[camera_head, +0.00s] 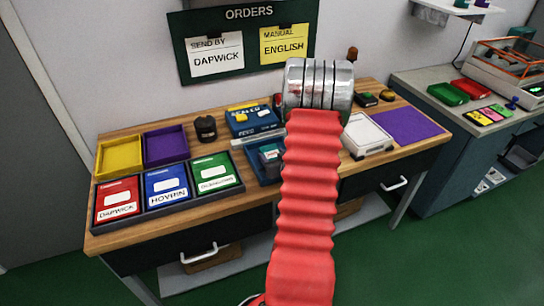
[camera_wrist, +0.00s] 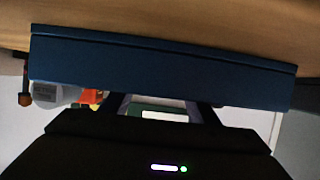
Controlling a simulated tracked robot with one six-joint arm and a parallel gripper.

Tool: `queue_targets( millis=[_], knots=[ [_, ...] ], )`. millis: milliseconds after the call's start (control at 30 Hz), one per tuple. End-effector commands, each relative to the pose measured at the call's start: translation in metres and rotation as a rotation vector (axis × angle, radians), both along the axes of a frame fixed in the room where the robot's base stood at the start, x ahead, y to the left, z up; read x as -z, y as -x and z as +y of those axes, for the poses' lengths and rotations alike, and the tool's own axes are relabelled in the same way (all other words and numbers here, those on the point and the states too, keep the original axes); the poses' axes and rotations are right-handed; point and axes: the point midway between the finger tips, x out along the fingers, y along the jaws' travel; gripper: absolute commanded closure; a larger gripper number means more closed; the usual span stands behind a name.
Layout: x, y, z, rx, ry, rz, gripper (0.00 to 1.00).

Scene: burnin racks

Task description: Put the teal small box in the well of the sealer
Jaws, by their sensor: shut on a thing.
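The blue sealer (camera_head: 254,119) stands at the back middle of the wooden table, with a blue tray-like part (camera_head: 266,174) in front of it. The teal small box (camera_head: 270,153), with a pale label, shows at this front part, partly hidden by my red-sleeved arm. I cannot tell whether it rests in the well or hangs over it. In the wrist view a dark blue wall (camera_wrist: 160,65), likely the sealer's, crosses close by. My gripper (camera_wrist: 164,105) is shut, with a green and white piece showing between its dark fingers. My arm hides the gripper in the head view.
A dark tray (camera_head: 168,205) holds red, blue and green labelled boxes at left. Yellow (camera_head: 119,156) and purple (camera_head: 166,146) trays lie behind it. An orders board (camera_head: 248,40) hangs above.

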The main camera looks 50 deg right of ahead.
Motion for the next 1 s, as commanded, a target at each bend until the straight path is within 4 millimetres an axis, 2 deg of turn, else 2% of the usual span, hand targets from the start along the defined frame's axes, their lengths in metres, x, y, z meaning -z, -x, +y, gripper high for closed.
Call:
queue_targets(
  millis=[267, 300, 533, 900, 1000],
  knots=[
    [0.0012, -0.0003, 0.0000, -0.001, 0.000, -0.001, 0.70],
    [0.0015, -0.0004, 0.0001, -0.001, 0.000, 0.000, 0.44],
    [0.0012, -0.0004, 0.0002, -0.001, 0.000, -0.001, 0.28],
    [-0.0017, -0.0003, 0.0003, -0.001, 0.001, -0.001, 0.27],
    [-0.0047, 0.0063, 0.0035, 0.001, 0.001, -0.001, 0.27]
  ],
)
